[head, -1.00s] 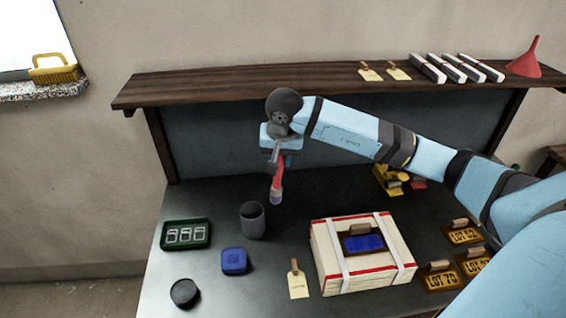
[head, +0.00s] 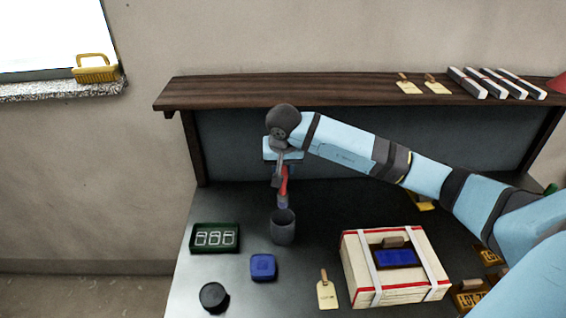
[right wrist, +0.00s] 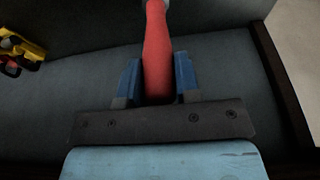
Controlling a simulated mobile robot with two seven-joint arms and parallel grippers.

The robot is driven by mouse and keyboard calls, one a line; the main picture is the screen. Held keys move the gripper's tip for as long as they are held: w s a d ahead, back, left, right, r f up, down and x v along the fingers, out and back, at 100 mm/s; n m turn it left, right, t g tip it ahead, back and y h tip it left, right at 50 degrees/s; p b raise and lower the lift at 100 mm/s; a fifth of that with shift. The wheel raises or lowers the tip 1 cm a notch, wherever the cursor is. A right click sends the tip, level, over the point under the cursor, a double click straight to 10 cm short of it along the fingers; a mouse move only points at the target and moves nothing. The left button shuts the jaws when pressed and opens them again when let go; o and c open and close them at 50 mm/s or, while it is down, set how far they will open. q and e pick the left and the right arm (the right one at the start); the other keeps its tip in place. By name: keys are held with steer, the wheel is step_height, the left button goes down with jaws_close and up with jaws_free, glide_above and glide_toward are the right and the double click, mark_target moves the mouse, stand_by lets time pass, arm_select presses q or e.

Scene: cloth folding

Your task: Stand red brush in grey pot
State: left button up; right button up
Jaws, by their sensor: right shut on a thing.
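The red brush (head: 284,188) is held by its handle in my right gripper (head: 282,166), bristle end down. In the right wrist view the red handle (right wrist: 157,50) sits between the two blue fingers of my right gripper (right wrist: 158,80), which is shut on it. The grey pot (head: 283,229) stands upright on the table. The brush's lower end shows just above the pot's rim in the head view; whether it is inside the opening I cannot tell. My left gripper is not in view.
A blue block (head: 263,267), a dark round container (head: 213,297) and a green tray (head: 215,238) are left of the pot. A strapped box (head: 365,285) and a tag (head: 327,294) are to the right. A wooden shelf (head: 300,92) runs behind.

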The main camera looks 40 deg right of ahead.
mark_target(283, 193)
steer(key=shift+f+b, duration=0.8)
steer(key=shift+f, duration=1.05)
step_height(283, 193, down, 6)
steer(key=b, duration=0.4)
steer(key=shift+r, duration=0.25)
steer(key=shift+f+b, duration=0.75)
steer(key=shift+f, duration=0.05)
steer(key=o, duration=1)
steer(key=v, duration=1.4)
steer(key=shift+w+b, duration=0.1)
steer(key=shift+b, duration=0.25)
steer(key=shift+a+f, duration=0.1)
steer(key=shift+f, duration=0.05)
